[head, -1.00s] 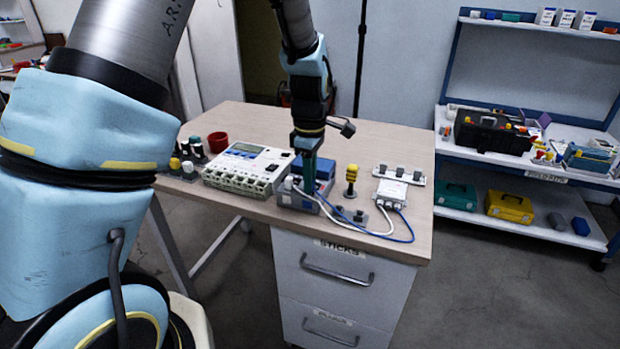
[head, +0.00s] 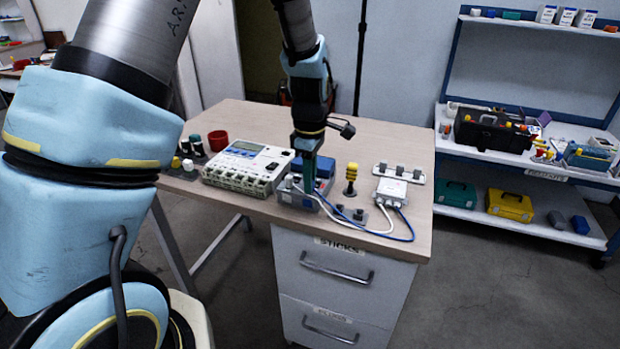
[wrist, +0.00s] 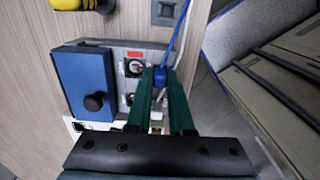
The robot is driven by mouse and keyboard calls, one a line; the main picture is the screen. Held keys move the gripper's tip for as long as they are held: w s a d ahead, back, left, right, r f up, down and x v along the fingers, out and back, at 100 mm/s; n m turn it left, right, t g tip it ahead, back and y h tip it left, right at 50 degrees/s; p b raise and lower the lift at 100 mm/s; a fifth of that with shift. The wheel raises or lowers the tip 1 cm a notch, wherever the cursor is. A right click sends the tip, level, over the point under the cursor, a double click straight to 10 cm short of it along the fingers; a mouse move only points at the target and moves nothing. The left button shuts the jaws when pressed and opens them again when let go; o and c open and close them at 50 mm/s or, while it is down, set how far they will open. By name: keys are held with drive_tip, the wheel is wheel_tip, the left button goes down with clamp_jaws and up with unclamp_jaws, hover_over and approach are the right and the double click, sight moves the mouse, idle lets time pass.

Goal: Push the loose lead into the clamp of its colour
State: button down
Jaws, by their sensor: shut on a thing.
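My gripper (head: 308,182) points down over the grey terminal unit (head: 292,199) on the bench. In the wrist view its green fingers (wrist: 163,100) are shut on the blue lead (wrist: 163,77), whose blue cable runs up out of the picture. The unit has a blue block with a black knob (wrist: 82,80) and two round screw clamps beside it. A red mark (wrist: 135,54) sits by the upper clamp (wrist: 133,68); the lower clamp (wrist: 129,99) is partly hidden by a finger. Whether the lead's tip is inside a clamp is hidden.
A white junction box (head: 391,192) with white and blue cables stands right of the unit. A yellow-topped post (head: 351,176) stands between them. A large white instrument (head: 243,167) and a red cup (head: 218,140) are on the left. The bench back is clear.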

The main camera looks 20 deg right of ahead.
drive_tip(key=c, duration=0.6)
unclamp_jaws()
drive_tip(key=shift+o, duration=0.2)
drive_tip(key=shift+r+p, duration=3.1)
drive_tip(key=shift+r, duration=0.45)
drive_tip(key=w+a+r+m, duration=0.1)
drive_tip(key=a+r+m, duration=0.1)
drive_tip(key=a, duration=0.6)
drive_tip(key=w+a+r+m, duration=0.1)
drive_tip(key=a+r+m, duration=0.15)
drive_tip(key=a, duration=0.45)
drive_tip(key=s+a+r+m, duration=0.1)
drive_tip(key=s+a+m, duration=0.2)
drive_tip(key=a, duration=0.4)
drive_tip(key=s+a+r+m+t, duration=0.1)
drive_tip(key=s+a+r+m, duration=0.1)
drive_tip(key=a, duration=0.6)
drive_tip(key=shift+s+m+t, duration=0.3)
drive_tip(key=shift+s+m, duration=0.25)
